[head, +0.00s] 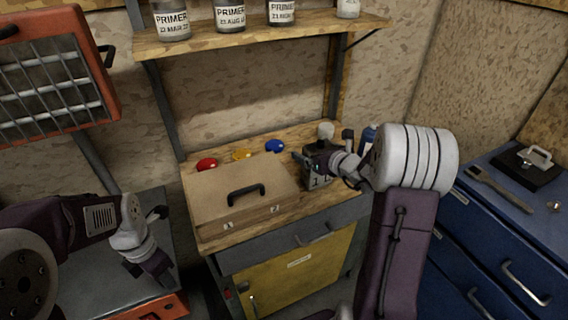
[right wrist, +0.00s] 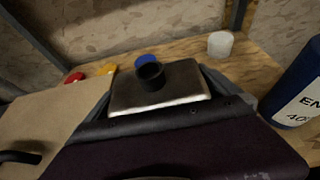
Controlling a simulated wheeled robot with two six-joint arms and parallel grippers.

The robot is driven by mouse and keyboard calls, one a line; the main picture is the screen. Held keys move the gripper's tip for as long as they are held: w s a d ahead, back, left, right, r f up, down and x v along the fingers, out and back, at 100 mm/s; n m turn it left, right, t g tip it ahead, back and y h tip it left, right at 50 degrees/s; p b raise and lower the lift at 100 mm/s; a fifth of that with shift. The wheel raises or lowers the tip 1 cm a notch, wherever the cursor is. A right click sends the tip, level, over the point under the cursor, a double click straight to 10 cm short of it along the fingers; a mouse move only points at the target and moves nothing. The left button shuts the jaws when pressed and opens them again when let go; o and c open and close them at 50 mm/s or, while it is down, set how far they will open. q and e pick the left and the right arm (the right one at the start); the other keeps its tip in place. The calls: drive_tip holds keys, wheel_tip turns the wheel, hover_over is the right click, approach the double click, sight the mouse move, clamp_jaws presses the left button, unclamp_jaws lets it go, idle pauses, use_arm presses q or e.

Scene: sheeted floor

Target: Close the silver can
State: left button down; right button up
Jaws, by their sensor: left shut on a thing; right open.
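The silver can (head: 318,180) stands on the wooden bench top, partly hidden behind my right gripper. In the right wrist view its pale metal top (right wrist: 185,88) carries a short black neck (right wrist: 151,76) with a dark round mouth and no cap on it. My right gripper (head: 308,163) is open at the can, with its dark fingers on either side of the can top; I cannot tell whether they touch it. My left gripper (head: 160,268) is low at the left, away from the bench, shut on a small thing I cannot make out.
A brown box (head: 235,200) with a black handle fills the bench's left. Red (head: 207,164), yellow (head: 241,155) and blue (head: 275,146) lumps lie behind it. A white cylinder (head: 326,130) and blue bottle (right wrist: 300,90) stand near the can. Blue drawers (head: 500,235) are at right.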

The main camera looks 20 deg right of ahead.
use_arm(q)
drive_tip(key=shift+s, duration=0.1)
